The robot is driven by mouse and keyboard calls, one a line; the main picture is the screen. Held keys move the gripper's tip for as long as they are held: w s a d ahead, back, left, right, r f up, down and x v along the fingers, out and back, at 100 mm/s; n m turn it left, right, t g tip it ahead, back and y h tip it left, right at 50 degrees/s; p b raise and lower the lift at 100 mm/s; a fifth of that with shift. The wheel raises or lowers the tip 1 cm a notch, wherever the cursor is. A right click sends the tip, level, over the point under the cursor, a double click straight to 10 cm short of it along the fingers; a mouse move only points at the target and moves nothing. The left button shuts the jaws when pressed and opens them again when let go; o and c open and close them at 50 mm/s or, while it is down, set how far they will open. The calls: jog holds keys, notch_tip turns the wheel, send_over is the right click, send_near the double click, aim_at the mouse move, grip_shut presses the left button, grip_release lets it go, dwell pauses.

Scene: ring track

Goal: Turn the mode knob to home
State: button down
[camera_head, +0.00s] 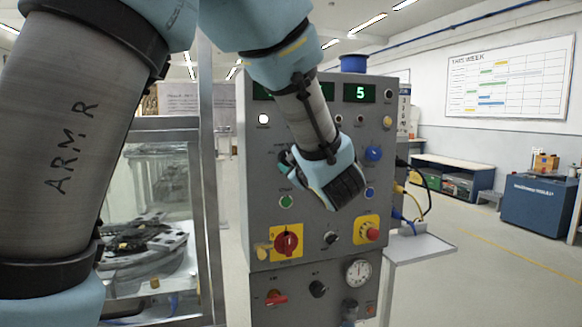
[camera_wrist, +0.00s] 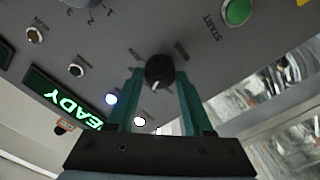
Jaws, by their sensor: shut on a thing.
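The mode knob (camera_wrist: 159,70) is a small round black knob with a white pointer mark, in the upper middle of the wrist view. Its pointer faces down and slightly left in that picture. My gripper (camera_wrist: 159,76) has a teal finger on each side of the knob and is shut on it. Small labels surround the knob, too blurred to read. In the head view my wrist (camera_head: 330,175) is against the grey control panel (camera_head: 262,165) and hides the knob and fingertips.
A green START button (camera_wrist: 237,12) and a READY display (camera_wrist: 62,98) flank the knob. Below my wrist are a red rotary switch (camera_head: 287,243), a black knob (camera_head: 330,239) and a red stop button (camera_head: 369,232). A shelf (camera_head: 420,246) juts out at right.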

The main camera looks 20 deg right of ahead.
dwell(0.3)
jog(key=shift+c, duration=1.5)
grip_release()
jog(key=s+a+b, duration=0.1)
jog(key=s+b, duration=0.1)
jog(key=s, duration=0.8)
jog(key=shift+s+a+b, duration=0.15)
jog(key=shift+s+b, duration=0.25)
